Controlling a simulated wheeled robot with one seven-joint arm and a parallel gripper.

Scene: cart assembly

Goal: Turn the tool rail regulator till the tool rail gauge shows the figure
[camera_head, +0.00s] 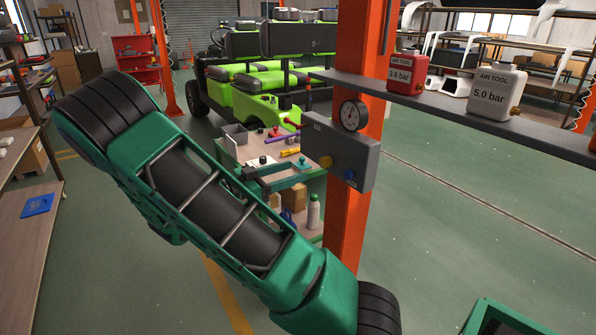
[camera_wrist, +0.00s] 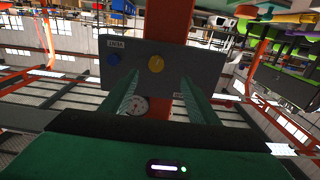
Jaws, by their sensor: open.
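A grey box (camera_head: 340,150) is fixed to an orange post, with a yellow knob (camera_head: 326,162) and a blue knob (camera_head: 349,175) on its face. In the wrist view the box appears upside down, with the yellow knob (camera_wrist: 156,64), the blue knob (camera_wrist: 114,60) and the gauge (camera_wrist: 138,105), partly covered by a finger. My gripper (camera_wrist: 159,78) is open and empty, its fingers pointing at the box, with the yellow knob between the fingertips in line of sight. Contact cannot be told.
A shelf (camera_head: 450,108) right of the post holds a red canister (camera_head: 407,73) marked 3.6 bar and a white canister (camera_head: 494,92) marked 5.0 bar, both labelled AIR TOOL. A cluttered workbench (camera_head: 235,152) stands behind my gripper. Open green floor lies right of the post.

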